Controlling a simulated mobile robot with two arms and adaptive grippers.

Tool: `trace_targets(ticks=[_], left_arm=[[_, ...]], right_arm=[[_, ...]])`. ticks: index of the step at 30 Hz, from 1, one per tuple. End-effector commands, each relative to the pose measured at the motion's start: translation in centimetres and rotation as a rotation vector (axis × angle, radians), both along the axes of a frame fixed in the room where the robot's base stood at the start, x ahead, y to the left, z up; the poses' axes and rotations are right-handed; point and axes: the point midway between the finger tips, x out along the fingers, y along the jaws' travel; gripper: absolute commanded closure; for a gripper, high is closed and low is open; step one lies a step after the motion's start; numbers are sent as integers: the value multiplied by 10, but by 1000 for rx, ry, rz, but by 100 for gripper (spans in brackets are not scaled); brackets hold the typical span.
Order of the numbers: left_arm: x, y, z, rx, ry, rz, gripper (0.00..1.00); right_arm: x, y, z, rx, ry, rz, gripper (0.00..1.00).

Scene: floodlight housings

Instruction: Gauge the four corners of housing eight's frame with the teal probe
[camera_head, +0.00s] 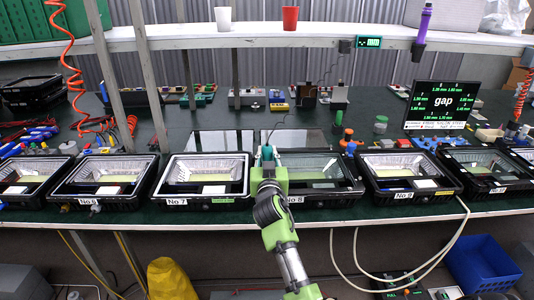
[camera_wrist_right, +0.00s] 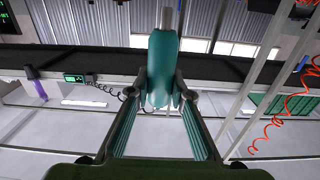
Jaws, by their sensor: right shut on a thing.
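Housing eight (camera_head: 325,190) is a black-framed floodlight housing labelled No 8, lying in the middle of the row on the bench. My right gripper (camera_head: 268,163) is over its left side and hides that part of the frame. It is shut on the teal probe (camera_head: 267,152), which shows just beyond the fingers near the far left corner. In the right wrist view the probe (camera_wrist_right: 165,60) sits between the two fingertips, its grey end pointing away from the gripper. I cannot tell whether the probe touches the frame. My left gripper is not in view.
Housing No 7 (camera_head: 168,190) lies to the left and No 9 (camera_head: 420,188) to the right. A gap screen (camera_head: 440,104) shows several green mm readings. A small teal display (camera_head: 369,42) hangs on the shelf edge. Bottles and caps (camera_head: 347,138) stand behind the housings.

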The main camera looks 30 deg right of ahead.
Motion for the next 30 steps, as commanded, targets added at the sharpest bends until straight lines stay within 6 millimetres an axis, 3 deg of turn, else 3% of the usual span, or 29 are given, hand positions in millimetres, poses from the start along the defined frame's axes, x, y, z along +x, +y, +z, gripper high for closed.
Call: trace_targets(ticks=[8,19,30], left_arm=[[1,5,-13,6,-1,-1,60],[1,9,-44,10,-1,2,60],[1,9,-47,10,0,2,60]], right_arm=[[0,0,-15,-1,1,0,97],[0,0,-52,-2,0,0,97],[0,0,-57,0,0,0,97]])
